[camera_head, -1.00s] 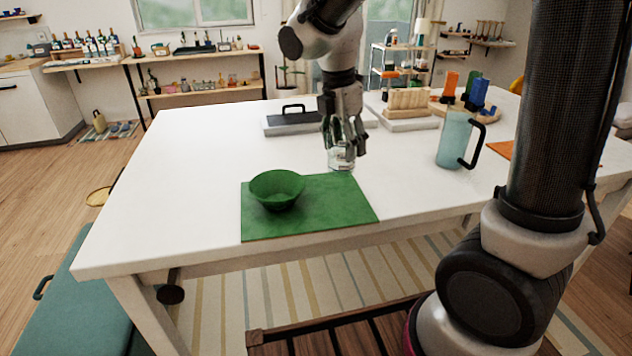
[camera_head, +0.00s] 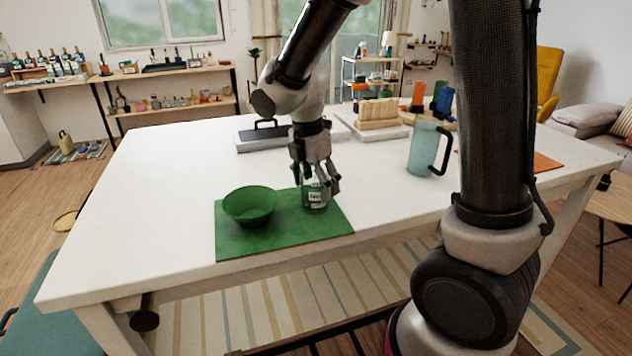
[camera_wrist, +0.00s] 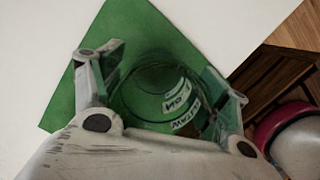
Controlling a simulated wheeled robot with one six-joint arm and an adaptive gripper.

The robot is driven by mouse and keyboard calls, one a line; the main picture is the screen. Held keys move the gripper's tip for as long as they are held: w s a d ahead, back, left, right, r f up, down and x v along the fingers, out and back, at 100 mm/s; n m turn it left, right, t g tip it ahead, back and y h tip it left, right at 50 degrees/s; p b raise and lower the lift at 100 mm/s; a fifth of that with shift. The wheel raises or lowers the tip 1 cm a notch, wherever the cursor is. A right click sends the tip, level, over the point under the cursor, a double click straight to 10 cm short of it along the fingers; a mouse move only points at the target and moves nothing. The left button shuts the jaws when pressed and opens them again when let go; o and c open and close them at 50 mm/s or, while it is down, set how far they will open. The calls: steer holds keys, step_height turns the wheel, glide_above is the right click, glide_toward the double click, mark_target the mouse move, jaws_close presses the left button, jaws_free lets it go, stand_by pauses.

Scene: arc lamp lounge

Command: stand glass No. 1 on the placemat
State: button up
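The clear glass (camera_head: 315,197) with a white label is upright over the right part of the green placemat (camera_head: 290,231). In the wrist view, the glass (camera_wrist: 160,97) shows its label, with "No. 1" and "WATER" legible, and the green of the placemat (camera_wrist: 133,40) shows through it. My gripper (camera_head: 317,186) points down with its fingers on both sides of the glass; in the wrist view my gripper (camera_wrist: 165,88) appears shut on it. I cannot tell whether the glass base touches the placemat.
A green bowl (camera_head: 249,206) sits on the left part of the placemat, left of the glass. A blue pitcher with a black handle (camera_head: 423,150) stands to the right. A grey tray with a black handle (camera_head: 262,138) lies behind. The white table (camera_head: 150,190) is clear at left.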

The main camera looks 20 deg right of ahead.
stand_by(0.3)
step_height(320, 180, up, 12)
steer(key=a, duration=0.2)
steer(key=s+d+r+m+t+y, duration=0.1)
steer(key=s+d+r+m+t, duration=0.1)
steer(key=s+d+m, duration=1.4)
steer(key=s+m+t, duration=0.1)
steer(key=s+m, duration=0.2)
steer(key=m, duration=0.3)
steer(key=shift+d+r+t+y, duration=0.2)
steer(key=shift+t+y, duration=0.1)
steer(key=shift+t, duration=0.1)
